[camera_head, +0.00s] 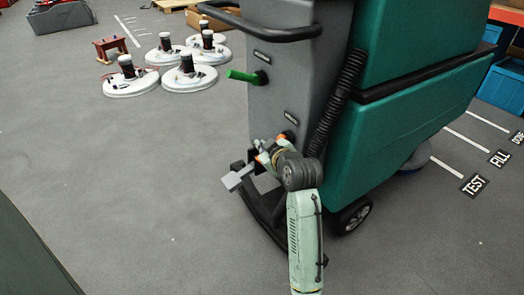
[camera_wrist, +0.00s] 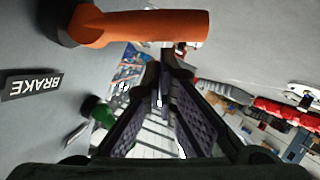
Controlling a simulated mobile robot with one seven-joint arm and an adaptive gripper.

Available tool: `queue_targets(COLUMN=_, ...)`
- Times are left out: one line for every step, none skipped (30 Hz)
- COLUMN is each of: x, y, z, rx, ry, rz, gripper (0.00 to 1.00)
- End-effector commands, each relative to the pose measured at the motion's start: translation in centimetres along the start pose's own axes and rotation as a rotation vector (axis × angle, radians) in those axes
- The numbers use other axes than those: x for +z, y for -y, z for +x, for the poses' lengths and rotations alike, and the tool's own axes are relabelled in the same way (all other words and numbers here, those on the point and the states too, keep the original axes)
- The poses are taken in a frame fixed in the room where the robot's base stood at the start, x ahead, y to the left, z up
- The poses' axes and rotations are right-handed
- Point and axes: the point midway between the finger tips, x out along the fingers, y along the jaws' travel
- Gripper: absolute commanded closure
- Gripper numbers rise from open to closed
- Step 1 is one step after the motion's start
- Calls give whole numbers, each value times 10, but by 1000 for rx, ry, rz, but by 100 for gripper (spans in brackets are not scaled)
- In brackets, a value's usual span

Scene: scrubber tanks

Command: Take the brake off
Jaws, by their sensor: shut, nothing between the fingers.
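The orange brake lever runs across the top of the wrist view (camera_wrist: 150,27), its round hub on the grey panel at left. A black label reading BRAKE (camera_wrist: 32,84) appears upside down on that panel. My gripper (camera_wrist: 162,85) is shut and empty, its fingers beside the lever with a gap visible between them in the picture; contact cannot be judged. In the head view my gripper (camera_head: 261,148) is at the lower side of the grey and teal scrubber (camera_head: 400,130), where my wrist hides most of the lever; only small orange patches show.
A green handle (camera_head: 245,76) sticks out of the panel above my gripper. A grey pedal-like plate (camera_head: 238,178) and black lower frame lie close below. A black hose (camera_head: 335,105) runs down the scrubber. Several round white machines (camera_head: 186,75) stand at back left.

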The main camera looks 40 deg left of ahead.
Motion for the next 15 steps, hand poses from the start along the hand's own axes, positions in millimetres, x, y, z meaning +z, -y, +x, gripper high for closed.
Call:
queue_targets(x=2, y=2, z=1, rx=6, ry=0, rz=-12, gripper=100)
queue_targets(x=3, y=2, z=1, rx=9, ry=0, rz=-19, gripper=100)
queue_targets(x=3, y=2, z=1, rx=13, ry=0, rz=-28, gripper=100)
queue_targets(x=3, y=2, z=2, rx=16, ry=0, rz=-33, gripper=100)
queue_targets(x=3, y=2, z=2, rx=18, ry=0, rz=-38, gripper=100)
queue_targets(x=3, y=2, z=2, rx=20, ry=-1, rz=-42, gripper=100)
queue_targets(x=3, y=2, z=2, rx=21, ry=-1, rz=-44, gripper=100)
queue_targets(x=3, y=2, z=2, rx=22, ry=-1, rz=-46, gripper=100)
queue_targets(x=3, y=2, z=2, rx=23, ry=-1, rz=-48, gripper=100)
queue_targets(x=3, y=2, z=2, rx=23, ry=-1, rz=-49, gripper=100)
queue_targets(x=3, y=2, z=2, rx=24, ry=-1, rz=-49, gripper=100)
queue_targets(x=3, y=2, z=2, rx=24, ry=-1, rz=-50, gripper=100)
queue_targets(x=3, y=2, z=2, rx=24, ry=-1, rz=-50, gripper=100)
queue_targets(x=3, y=2, z=2, rx=24, ry=-1, rz=-50, gripper=100)
queue_targets(x=3, y=2, z=2, rx=23, ry=-1, rz=-49, gripper=100)
